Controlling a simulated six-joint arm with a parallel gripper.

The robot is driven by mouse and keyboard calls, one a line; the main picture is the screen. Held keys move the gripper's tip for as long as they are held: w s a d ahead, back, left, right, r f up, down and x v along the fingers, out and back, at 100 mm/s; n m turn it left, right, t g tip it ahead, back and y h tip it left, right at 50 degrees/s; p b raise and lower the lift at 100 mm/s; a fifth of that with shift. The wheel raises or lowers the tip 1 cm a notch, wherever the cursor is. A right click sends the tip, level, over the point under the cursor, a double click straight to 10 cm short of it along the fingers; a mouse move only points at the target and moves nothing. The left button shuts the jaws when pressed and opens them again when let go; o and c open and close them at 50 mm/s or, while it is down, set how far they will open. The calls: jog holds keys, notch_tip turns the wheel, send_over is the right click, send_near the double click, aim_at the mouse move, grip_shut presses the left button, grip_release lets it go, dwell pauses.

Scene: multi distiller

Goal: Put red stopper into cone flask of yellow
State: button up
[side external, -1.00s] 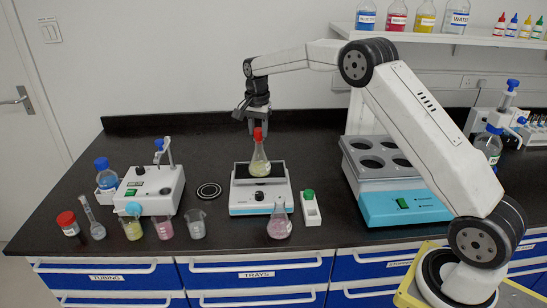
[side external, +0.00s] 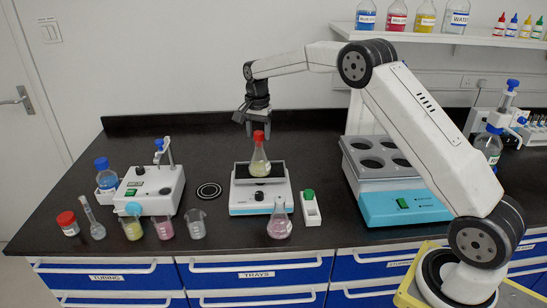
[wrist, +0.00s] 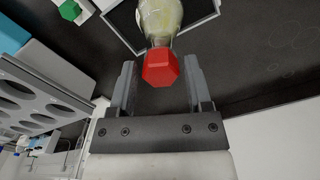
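The red stopper (side external: 259,137) sits in the neck of the cone flask of yellow liquid (side external: 260,167), which stands upright on the dark plate of a white device. My gripper (side external: 256,124) is just above and behind the stopper. In the wrist view my gripper (wrist: 161,86) is open. The red stopper (wrist: 160,68) shows between and just beyond the two fingertips, with visible gaps on both sides. The flask (wrist: 160,20) shows beyond it, cut off by the picture's top edge.
A flask of pink liquid (side external: 279,222) stands in front of the white device (side external: 262,208). A small box with a green knob (side external: 310,208) is at its right. Several beakers are to the left. A blue-and-white rack (side external: 400,205) stands right. The counter behind the device is clear.

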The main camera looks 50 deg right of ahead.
jog(key=shift+o, duration=0.6)
jog(key=shift+r, duration=3.9)
